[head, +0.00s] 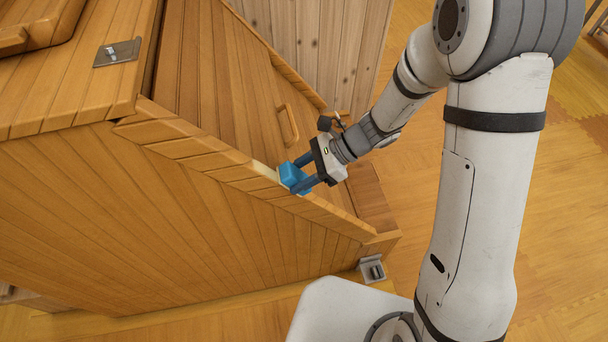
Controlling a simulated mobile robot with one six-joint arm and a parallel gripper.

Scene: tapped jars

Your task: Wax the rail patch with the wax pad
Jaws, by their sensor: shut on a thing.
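The wax pad (291,176) is a small blue block. My gripper (302,172) is shut on it, with dark blue fingers on either side. The pad is at the top of the sloping wooden rail (215,161), and it looks to be touching the rail. The rail patch (265,171) shows as a paler strip on the rail just left of the pad. The rest of the patch is hidden behind the pad and my fingers, so I cannot tell how far it reaches.
The rail tops a plank side wall (150,220). Behind it is a plank panel with a wooden handle (288,125). A metal latch plate (118,53) lies at upper left, and a metal bracket (372,269) sits near the wall's lower right corner. Open wooden floor (560,200) lies to the right.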

